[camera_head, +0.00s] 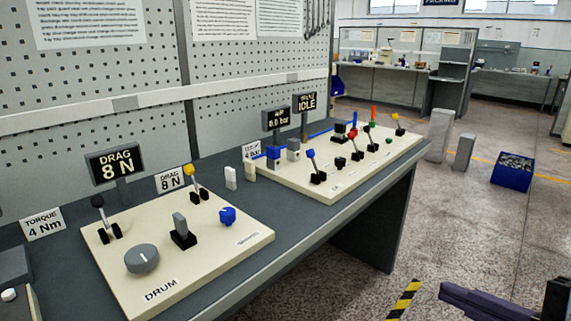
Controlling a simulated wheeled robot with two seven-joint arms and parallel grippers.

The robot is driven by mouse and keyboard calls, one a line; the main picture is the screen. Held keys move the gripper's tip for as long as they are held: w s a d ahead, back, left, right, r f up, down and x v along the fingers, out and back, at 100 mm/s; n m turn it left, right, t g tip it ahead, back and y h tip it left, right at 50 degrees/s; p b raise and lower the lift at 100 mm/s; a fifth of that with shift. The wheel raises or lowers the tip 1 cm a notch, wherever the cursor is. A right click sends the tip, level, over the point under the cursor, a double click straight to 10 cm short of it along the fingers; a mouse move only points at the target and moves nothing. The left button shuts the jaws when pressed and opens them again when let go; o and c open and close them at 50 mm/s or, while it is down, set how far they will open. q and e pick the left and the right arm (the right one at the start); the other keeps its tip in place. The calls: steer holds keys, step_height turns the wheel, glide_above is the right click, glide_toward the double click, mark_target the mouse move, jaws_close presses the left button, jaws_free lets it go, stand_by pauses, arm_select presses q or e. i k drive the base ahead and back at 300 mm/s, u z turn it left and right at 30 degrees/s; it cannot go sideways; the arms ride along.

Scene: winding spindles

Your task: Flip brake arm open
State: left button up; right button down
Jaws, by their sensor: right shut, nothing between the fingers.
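No part is legibly marked as the brake arm, so I cannot tell which lever it is. The near cream DRUM panel (222,264) has a black-ball lever (98,202), a yellow-ball lever (190,171), a grey paddle (181,225) in a black base, a round grey knob (142,258) and a blue knob (228,215). The far cream panel (330,195) has several small levers, including a blue-ball one (311,155) and a red-ball one (353,136). My right gripper (447,292) is shut and empty at the bottom right, apart from the bench. My left gripper is out of view.
Both panels lie on a dark grey bench (310,232) against a pegboard wall. Display signs read DRAG 8 N (115,164) and IDLE (305,103). Grey posts (439,134) and a blue bin (513,170) stand on the floor at right.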

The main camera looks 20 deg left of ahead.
mark_target(98, 202)
steer(key=u, duration=0.65)
steer(key=i, duration=0.9)
steer(key=u, duration=1.15)
steer(key=i, duration=0.25)
steer(key=u, duration=0.35)
